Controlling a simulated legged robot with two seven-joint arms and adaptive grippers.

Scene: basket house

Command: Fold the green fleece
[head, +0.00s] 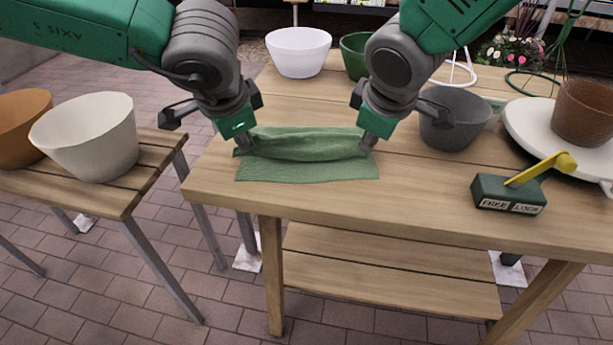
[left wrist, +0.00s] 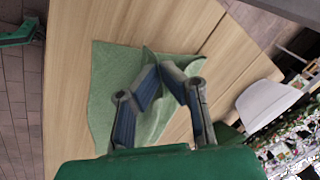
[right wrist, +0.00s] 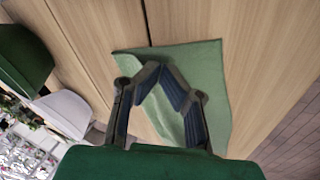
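The green fleece (head: 308,169) lies on the slatted wooden table near its front left. Its front part is flat, and a raised, rumpled fold runs across its back part between my two grippers. My left gripper (head: 243,148) is at the left end of that fold, and my right gripper (head: 369,143) is at its right end. In the left wrist view the fingertips (left wrist: 158,66) meet on the fleece (left wrist: 112,66), with cloth bunched beside them. In the right wrist view the fingertips (right wrist: 155,68) also close on the fleece (right wrist: 206,66). The cloth between the fingertips is mostly hidden.
White (head: 299,53), green (head: 354,55) and grey (head: 455,120) pots stand behind and to the right. A green block with a yellow lever (head: 510,192) sits at the front right, near a white round stand (head: 531,121). A side table with pots (head: 92,140) is left.

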